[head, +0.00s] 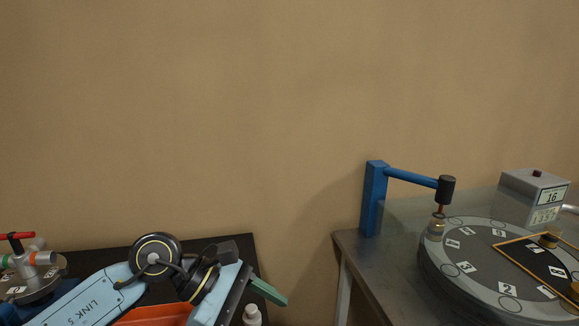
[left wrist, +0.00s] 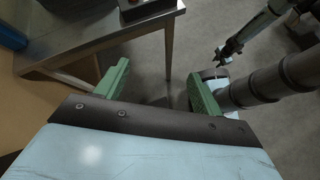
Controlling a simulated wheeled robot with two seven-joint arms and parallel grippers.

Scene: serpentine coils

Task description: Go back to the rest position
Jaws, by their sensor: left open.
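My left gripper (head: 268,291) is at the lower middle of the head view, at the end of my pale blue arm, above the right end of a dark table. In the left wrist view its two green fingers (left wrist: 160,88) stand wide apart with nothing between them. Grey floor and a table leg show beyond them.
A dark table (head: 215,245) at left carries a fixture with a red handle (head: 15,237). A small white bottle (head: 252,315) shows beside my gripper. A metal table (head: 355,250) at right holds a blue post (head: 374,200), a numbered round plate (head: 470,285) and a grey box (head: 520,190). A gap separates the tables.

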